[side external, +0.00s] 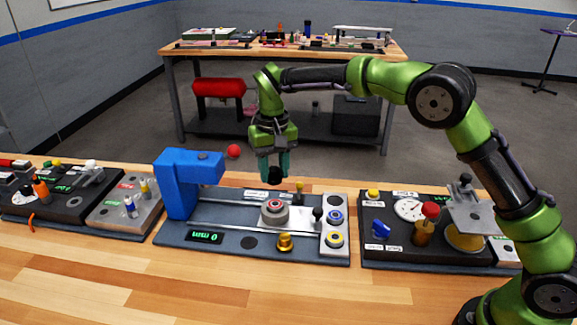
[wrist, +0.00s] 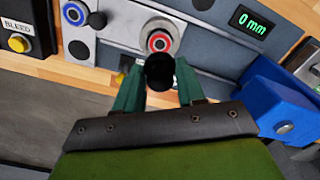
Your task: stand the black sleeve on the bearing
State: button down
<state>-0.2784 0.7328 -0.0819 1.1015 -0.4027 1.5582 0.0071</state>
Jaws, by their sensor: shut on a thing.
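The black sleeve (side external: 274,176) is between the fingertips of my gripper (side external: 275,165), which is shut on it. The sleeve also shows in the wrist view (wrist: 159,72), held between the green fingers (wrist: 157,88). The bearing looks to be the round grey piece with a red ring (side external: 274,211), on the rail of the middle stand. In the side view the sleeve is above the bearing with a gap between them. In the wrist view the bearing (wrist: 159,41) shows just beyond the sleeve, which hides part of its near side.
A tall blue frame (side external: 184,180) stands left of the bearing, by a display (side external: 205,237) reading 0 mm. A black knob (side external: 318,214), a blue ring (side external: 335,216) and a yellow ring (side external: 335,239) are at right. A brass-coloured knob (side external: 285,242) is in front.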

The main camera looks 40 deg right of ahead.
jog(key=shift+f, duration=2.8)
jog(key=shift+f, duration=0.45)
jog(key=shift+c, duration=2.2)
grip_release()
jog(key=shift+r, duration=3.5)
jog(key=shift+w, duration=0.1)
